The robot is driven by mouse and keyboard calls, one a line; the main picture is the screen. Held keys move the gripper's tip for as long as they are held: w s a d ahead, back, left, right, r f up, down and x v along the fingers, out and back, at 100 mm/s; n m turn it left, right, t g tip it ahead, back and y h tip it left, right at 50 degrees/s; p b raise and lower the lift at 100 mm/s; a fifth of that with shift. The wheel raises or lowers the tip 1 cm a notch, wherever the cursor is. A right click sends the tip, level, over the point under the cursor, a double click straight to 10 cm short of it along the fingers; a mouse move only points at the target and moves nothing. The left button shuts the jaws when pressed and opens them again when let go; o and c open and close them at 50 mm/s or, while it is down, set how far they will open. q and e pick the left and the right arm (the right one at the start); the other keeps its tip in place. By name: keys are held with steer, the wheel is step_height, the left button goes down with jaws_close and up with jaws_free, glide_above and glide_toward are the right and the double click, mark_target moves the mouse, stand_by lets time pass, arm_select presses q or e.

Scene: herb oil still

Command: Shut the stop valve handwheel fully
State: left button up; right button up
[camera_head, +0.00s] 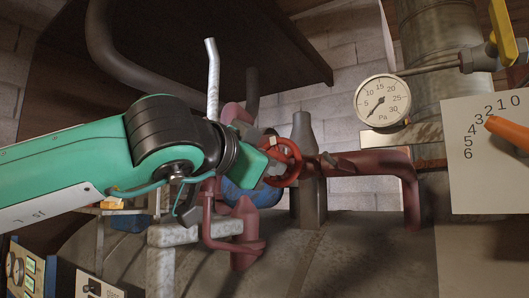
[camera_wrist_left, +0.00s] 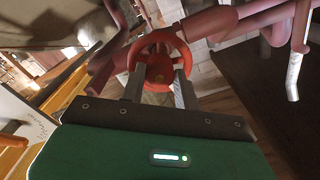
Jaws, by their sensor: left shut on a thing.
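The red stop valve handwheel (camera_head: 283,161) stands at the centre of the head view, on the dark red pipework. My left arm comes in from the left, and its gripper (camera_head: 272,163) is at the handwheel. In the left wrist view the handwheel (camera_wrist_left: 160,62) is a red ring with a red hub, and the two fingers of my left gripper (camera_wrist_left: 158,88) reach up to its lower part. The left gripper is shut on the handwheel. Its grip is partly hidden in the head view. My right gripper is not in view.
A round pressure gauge (camera_head: 382,100) hangs right of the handwheel. A white number plate (camera_head: 488,150) with an orange pointer (camera_head: 508,131) is at the right, below a yellow lever (camera_head: 503,32). Dark red pipes (camera_head: 370,162) run beside the wheel above a large grey vessel (camera_head: 350,255).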

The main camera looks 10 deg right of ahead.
arm_select(q)
steer(key=shift+f+m+p, duration=0.1)
steer(key=shift+m+p, duration=0.35)
steer(key=shift+m, duration=0.65)
steer(key=o, duration=1)
steer(key=shift+c, duration=0.2)
steer(key=b+v, duration=0.5)
steer(key=v, duration=0.9)
steer(key=shift+b, duration=0.4)
steer(key=shift+w, duration=0.1)
